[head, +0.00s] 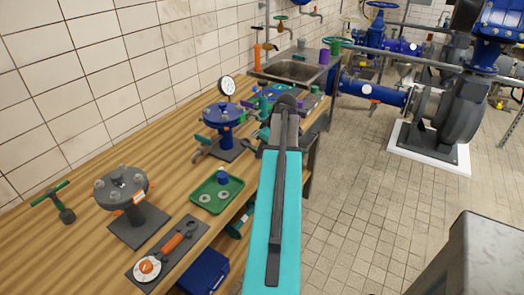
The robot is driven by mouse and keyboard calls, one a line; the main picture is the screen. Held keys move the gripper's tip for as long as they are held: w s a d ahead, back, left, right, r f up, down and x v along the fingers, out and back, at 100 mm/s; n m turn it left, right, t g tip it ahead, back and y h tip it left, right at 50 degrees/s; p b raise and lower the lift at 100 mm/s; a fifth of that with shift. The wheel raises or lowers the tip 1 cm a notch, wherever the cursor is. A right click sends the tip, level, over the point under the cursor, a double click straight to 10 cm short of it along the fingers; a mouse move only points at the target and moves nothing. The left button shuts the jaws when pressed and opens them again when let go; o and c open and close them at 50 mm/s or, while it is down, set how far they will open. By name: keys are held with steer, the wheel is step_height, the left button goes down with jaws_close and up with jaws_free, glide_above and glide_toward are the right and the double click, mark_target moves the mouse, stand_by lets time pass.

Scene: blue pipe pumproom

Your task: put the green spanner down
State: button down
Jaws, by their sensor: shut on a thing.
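My teal and dark grey arm (262,250) reaches up the middle of the head view, over the front edge of the wooden bench. My gripper (264,131) is small and partly hidden behind the arm, above the bench near the blue flanged valve (225,117). It is shut on a slim tool, which I take to be the green spanner; a dark end (249,154) shows left of the arm. The rest of the tool is hidden, and I cannot tell whether it touches the bench.
A green tray (232,187) with rings and a blue part lies left of my arm. An orange-handled tool (180,238) lies on a dark mat. A grey flange stand (122,187) and green T-handle (51,201) stand farther left. A sink (292,69) is behind. Bare wood (105,150) lies toward the wall.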

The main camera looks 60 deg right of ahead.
steer(key=shift+f, duration=0.4)
steer(key=c, duration=1.6)
jaws_free()
steer(key=shift+r, duration=0.75)
steer(key=shift+b+v, duration=0.9)
steer(key=shift+v, duration=5)
steer(key=shift+s, duration=0.1)
